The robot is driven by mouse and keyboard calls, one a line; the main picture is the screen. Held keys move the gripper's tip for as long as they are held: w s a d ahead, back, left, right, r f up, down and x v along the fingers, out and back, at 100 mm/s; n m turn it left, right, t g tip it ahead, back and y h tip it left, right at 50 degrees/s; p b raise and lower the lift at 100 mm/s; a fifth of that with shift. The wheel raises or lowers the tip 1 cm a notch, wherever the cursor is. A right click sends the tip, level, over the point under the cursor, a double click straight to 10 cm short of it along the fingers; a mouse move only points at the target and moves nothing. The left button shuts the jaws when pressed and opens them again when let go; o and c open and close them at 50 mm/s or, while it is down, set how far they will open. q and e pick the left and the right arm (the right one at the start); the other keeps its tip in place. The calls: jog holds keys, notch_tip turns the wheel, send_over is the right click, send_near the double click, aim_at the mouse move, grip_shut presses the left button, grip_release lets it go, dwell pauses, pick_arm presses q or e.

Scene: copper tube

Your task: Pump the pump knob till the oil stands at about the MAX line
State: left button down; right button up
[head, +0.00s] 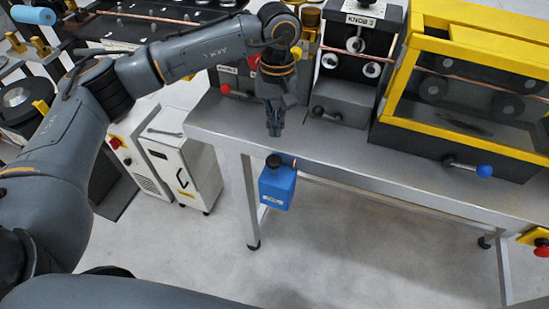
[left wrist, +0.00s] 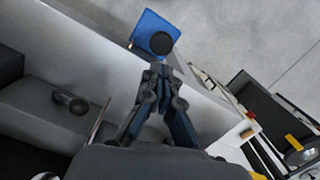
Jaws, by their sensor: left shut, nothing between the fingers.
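A blue oil box (head: 277,188) hangs at the front edge of the metal bench. A round black pump knob (head: 273,161) sits on its top. A small pale mark shows low on the box front; the oil level and the MAX line are too small to read. My left gripper (head: 275,131) points down above the bench edge, shut and empty, with a gap between its tips and the knob. The left wrist view shows the blue box (left wrist: 148,27), the knob (left wrist: 162,43) and the shut fingertips (left wrist: 158,68) close to it. My right gripper is out of sight.
The metal bench (head: 340,157) carries a grey unit (head: 345,101) with small black knobs and a yellow-framed guard (head: 463,137) with a blue-tipped handle (head: 484,171). A white cabinet (head: 184,170) stands on the floor left. The floor before the box is clear.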

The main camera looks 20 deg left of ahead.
aim_at(274, 158)
pick_arm(q)
jog(key=shift+m, duration=0.8)
jog(key=shift+f, duration=0.2)
jog(key=shift+s+f+b, duration=0.2)
jog(key=shift+f+b, duration=0.3)
jog(key=shift+f, duration=1.2)
jog(key=shift+s+f+b, duration=0.2)
jog(key=shift+f+b, duration=0.3)
jog(key=shift+f, duration=1.15)
jog(key=shift+f, duration=0.1)
